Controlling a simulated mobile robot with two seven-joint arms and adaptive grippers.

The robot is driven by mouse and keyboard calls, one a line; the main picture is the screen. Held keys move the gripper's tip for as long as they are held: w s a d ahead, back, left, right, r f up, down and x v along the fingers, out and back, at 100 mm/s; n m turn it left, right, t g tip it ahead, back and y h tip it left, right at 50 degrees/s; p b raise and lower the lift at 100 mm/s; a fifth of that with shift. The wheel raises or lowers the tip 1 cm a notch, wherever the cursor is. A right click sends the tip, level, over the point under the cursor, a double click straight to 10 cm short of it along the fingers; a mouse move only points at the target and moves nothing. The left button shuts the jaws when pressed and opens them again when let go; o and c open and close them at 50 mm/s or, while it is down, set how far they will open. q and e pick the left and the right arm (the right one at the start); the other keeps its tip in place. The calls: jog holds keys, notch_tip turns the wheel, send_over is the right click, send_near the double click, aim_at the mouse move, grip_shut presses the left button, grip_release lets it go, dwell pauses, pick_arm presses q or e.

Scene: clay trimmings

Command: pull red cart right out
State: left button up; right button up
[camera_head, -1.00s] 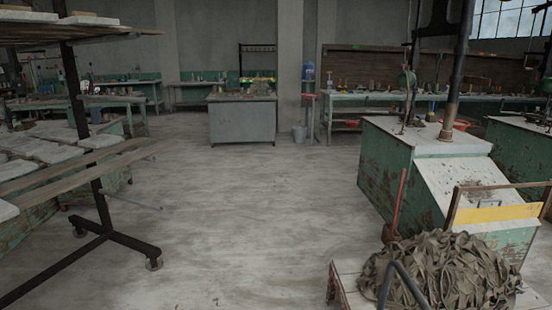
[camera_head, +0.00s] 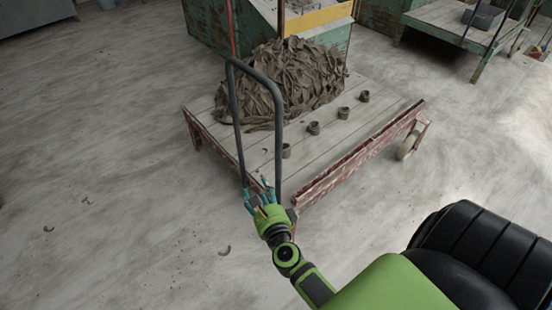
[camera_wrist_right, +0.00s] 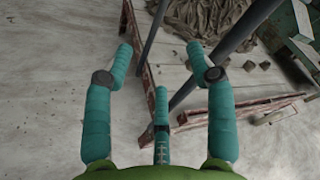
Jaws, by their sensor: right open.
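The red cart (camera_head: 330,152) is a low plank platform with worn red metal edging, in the middle of the head view. Its dark tubular handle (camera_head: 278,120) stands up at the near end. A heap of grey-brown clay trimmings (camera_head: 300,75) lies on it. My right gripper (camera_head: 258,187) is at the near end, by the lower part of the handle in the picture. In the right wrist view, its teal fingers (camera_wrist_right: 160,60) are spread and empty, with the handle bars (camera_wrist_right: 240,30) beyond them. I cannot tell whether any finger touches the handle. My left gripper is not in view.
A green cabinet (camera_head: 207,22) stands directly behind the cart. Several small clay pieces (camera_head: 343,112) sit on the planks. Another low cart (camera_head: 440,18) stands at the back right. The floor (camera_head: 110,150) left of the cart is open, with a few scraps.

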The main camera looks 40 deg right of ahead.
aim_at(277, 148)
jog(key=d+r+m+h+b, duration=0.1)
jog(key=d+r+m, duration=0.1)
jog(key=m, duration=0.2)
jog(key=d+r+m+h+b, duration=0.1)
jog(key=d+r+m+h, duration=0.1)
jog(key=m, duration=0.3)
jog(key=d+r+m+h+b, duration=0.1)
jog(key=d+r+m, duration=0.1)
jog(key=r+m, duration=0.2)
jog(key=shift+d+r+m+h, duration=0.2)
jog(key=shift+d+m+h, duration=0.1)
jog(key=shift+d, duration=0.1)
jog(key=x, duration=0.6)
jog(key=shift+w+d, duration=0.15)
jog(key=shift+w, duration=0.15)
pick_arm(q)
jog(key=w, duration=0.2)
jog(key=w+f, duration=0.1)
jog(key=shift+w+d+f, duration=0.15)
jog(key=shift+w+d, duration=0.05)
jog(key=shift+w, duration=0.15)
pick_arm(e)
grip_shut()
